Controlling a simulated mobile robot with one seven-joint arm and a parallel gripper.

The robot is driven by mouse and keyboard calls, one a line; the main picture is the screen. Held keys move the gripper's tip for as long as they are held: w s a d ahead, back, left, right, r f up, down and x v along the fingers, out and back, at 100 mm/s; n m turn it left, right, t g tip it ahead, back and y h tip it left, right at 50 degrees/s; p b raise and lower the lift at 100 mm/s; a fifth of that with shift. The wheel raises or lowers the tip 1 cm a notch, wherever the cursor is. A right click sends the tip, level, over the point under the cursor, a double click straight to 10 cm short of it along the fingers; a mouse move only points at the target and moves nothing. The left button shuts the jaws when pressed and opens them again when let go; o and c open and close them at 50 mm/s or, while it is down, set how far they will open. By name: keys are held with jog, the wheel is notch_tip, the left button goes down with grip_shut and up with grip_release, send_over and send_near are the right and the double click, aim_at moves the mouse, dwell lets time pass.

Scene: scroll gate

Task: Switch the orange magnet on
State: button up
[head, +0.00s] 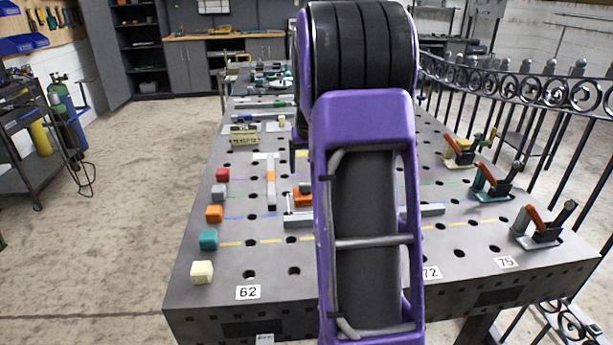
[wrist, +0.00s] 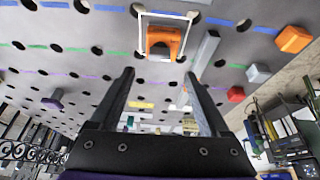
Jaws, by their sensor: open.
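The orange magnet (wrist: 163,36) shows in the wrist view as an orange block with a dark recess, lying on the perforated table inside a thin white frame (wrist: 144,28). In the head view, an orange piece (head: 302,198) beside my arm appears to be the same magnet, partly hidden by the arm. My gripper (wrist: 160,73) is open and empty. Its two dark fingers point toward the magnet, which lies beyond the fingertips and between their lines; I see no contact. The magnet's switch position cannot be told.
A grey bar (wrist: 206,50) lies right of the magnet. Coloured cubes, such as the orange cube (head: 214,213) and teal cube (head: 208,239), line the table's left side. Toggle clamps (head: 543,225) stand on the right edge, near an iron fence (head: 500,82).

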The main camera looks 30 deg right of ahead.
jog(key=v, duration=0.9)
jog(key=shift+p, duration=0.4)
